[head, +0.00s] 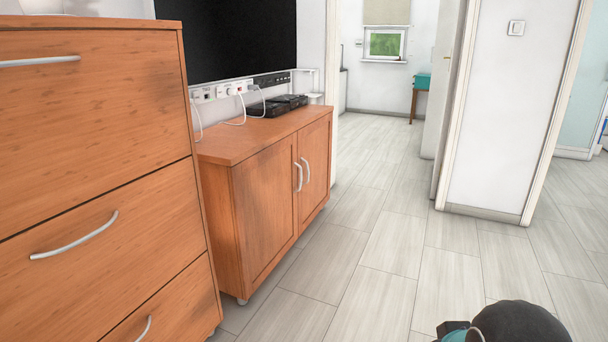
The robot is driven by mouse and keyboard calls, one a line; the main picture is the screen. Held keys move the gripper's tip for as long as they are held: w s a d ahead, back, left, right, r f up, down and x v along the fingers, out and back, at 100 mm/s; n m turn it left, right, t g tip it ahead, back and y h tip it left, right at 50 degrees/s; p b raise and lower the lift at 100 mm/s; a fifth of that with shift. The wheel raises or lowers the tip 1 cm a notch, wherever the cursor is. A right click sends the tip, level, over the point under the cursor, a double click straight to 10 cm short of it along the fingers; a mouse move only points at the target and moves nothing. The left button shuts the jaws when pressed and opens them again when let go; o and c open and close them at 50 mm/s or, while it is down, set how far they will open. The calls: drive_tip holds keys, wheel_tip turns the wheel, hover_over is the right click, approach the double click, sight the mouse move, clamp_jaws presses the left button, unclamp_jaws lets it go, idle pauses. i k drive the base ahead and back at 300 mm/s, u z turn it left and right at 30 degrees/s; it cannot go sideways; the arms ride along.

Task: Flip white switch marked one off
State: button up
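A white wall switch (516,28) is on the white wall section between the two doorways, at the upper right of the head view. It is small, and I cannot read a mark on it or tell which way its rocker is set. A row of white sockets or switch plates (235,88) with plugs and cables is on the wall below the black screen. A small plate (358,42) is on the far room's wall, too small to make out. Part of my arm shows at the bottom right. My gripper is not in view.
A wooden drawer chest (110,160) stands close at left. Beyond it is a low wooden cabinet (262,185) with a black device (277,105) on top. A teal box (423,80) sits on a small table in the far room. The tiled floor (375,235) is clear.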

sight(196, 97)
drive_tip(key=u, duration=0.4)
drive_tip(key=i, duration=1.7)
drive_tip(key=u, duration=0.45)
